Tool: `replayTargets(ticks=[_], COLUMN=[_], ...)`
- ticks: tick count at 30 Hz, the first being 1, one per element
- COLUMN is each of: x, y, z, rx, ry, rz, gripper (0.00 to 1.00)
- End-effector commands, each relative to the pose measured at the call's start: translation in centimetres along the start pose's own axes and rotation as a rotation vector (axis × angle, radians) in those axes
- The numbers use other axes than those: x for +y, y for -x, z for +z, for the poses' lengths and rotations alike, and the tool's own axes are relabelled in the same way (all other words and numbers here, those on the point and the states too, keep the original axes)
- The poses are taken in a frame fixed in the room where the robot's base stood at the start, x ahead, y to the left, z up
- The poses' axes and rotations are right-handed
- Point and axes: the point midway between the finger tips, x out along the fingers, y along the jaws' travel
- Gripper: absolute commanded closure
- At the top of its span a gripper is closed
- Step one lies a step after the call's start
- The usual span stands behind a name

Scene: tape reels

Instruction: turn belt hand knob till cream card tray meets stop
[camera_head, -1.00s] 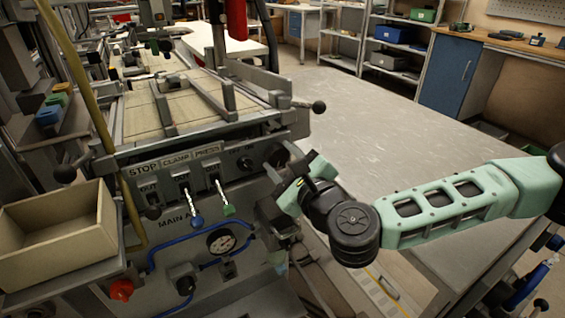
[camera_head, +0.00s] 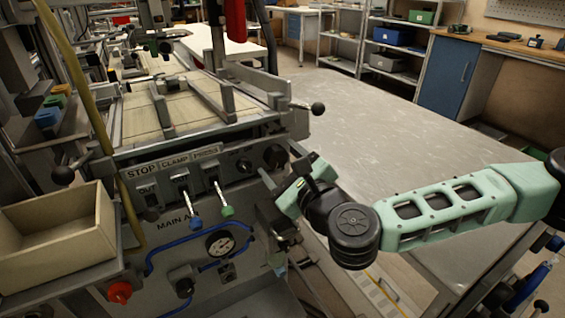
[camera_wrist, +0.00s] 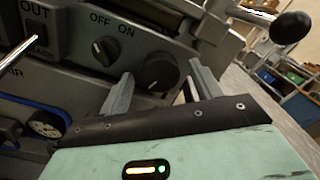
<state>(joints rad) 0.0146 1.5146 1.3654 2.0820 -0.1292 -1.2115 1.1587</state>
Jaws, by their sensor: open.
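The dark round knob (camera_wrist: 161,71) is on the front panel, right of the smaller OFF/ON switch (camera_wrist: 105,50). It also shows in the head view (camera_head: 275,156). My gripper (camera_wrist: 160,74) is open and empty, with one finger on each side of the knob in the wrist view. In the head view my gripper (camera_head: 281,164) is just in front of the panel; contact with the knob cannot be told. A cream open box (camera_head: 62,242) sits at left, and a cream flat bed (camera_head: 145,118) lies above the panel. Which is the card tray is unclear, and no stop is clearly identifiable.
A ball-ended lever (camera_head: 318,108) juts out above and right of the knob; it also shows in the wrist view (camera_wrist: 292,27). Blue and green toggles (camera_head: 196,221) hang left of my gripper. The grey table (camera_head: 390,125) at right is mostly bare.

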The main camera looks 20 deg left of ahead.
Motion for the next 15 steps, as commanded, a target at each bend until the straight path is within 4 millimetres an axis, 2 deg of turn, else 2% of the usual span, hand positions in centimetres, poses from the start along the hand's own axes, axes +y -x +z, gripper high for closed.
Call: replayTargets(ticks=[5,8,15], x=[0.0,0.0,0.0], y=[0.7,2.1,7.5], z=[0.1,0.0,0.0], rx=[-0.001,-0.001,-0.001], ry=[0.0,0.0,-0.001], rz=[0.001,0.001,0.003], gripper=[0.35,0.35,0.35])
